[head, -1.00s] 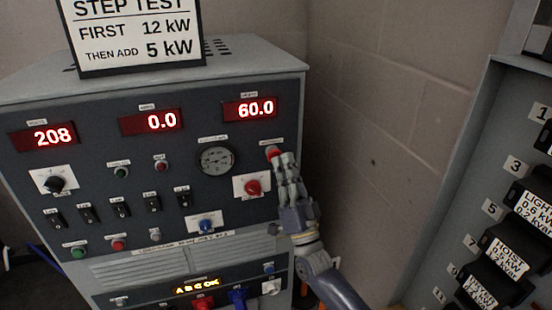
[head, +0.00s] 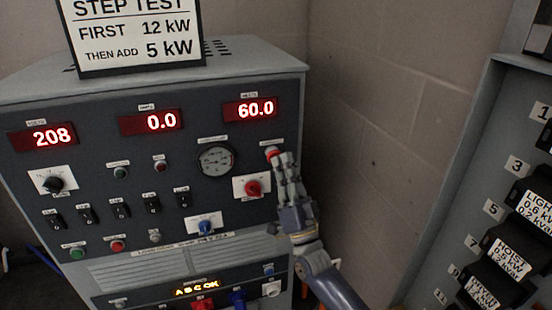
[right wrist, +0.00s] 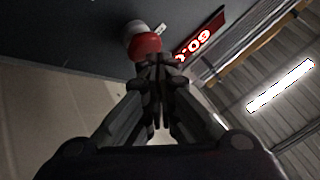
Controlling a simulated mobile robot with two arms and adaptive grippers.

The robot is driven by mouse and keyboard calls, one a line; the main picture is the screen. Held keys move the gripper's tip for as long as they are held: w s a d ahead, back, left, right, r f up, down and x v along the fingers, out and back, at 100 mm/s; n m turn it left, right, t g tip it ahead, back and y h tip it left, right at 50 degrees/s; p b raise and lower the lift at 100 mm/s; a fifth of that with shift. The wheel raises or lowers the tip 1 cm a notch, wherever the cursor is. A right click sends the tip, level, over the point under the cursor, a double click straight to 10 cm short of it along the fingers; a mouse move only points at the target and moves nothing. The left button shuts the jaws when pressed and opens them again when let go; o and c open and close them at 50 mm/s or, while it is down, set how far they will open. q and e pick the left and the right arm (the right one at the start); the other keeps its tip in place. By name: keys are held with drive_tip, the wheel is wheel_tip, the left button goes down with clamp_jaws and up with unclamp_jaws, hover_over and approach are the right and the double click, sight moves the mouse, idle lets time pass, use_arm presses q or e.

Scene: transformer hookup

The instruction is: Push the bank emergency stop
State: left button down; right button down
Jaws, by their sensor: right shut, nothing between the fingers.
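The emergency stop is a red mushroom button (head: 271,151) at the upper right of the load bank's dark front panel (head: 95,150). In the right wrist view the red button (right wrist: 147,45) sits on a pale collar, right at the fingertips. My right gripper (head: 279,160) is shut and empty, with its fingertips at the button's face. They look touching or nearly so; I cannot tell whether the button is pressed in. The fingers (right wrist: 158,62) hide part of the button's lower edge. My left gripper is not in view.
A red rotary knob (head: 253,188) and a round gauge (head: 216,159) are close to my right gripper. Displays read 208, 0.0 and 60.0. A sign (head: 135,38) stands on top. A block wall (head: 370,130) and a grey breaker panel (head: 455,160) are to the right.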

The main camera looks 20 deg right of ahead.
drive_tip(key=shift+s+p, duration=0.3)
drive_tip(key=shift+s, duration=0.4)
drive_tip(key=s+p, duration=0.3)
drive_tip(key=s, duration=0.3)
drive_tip(key=shift+d, duration=0.15)
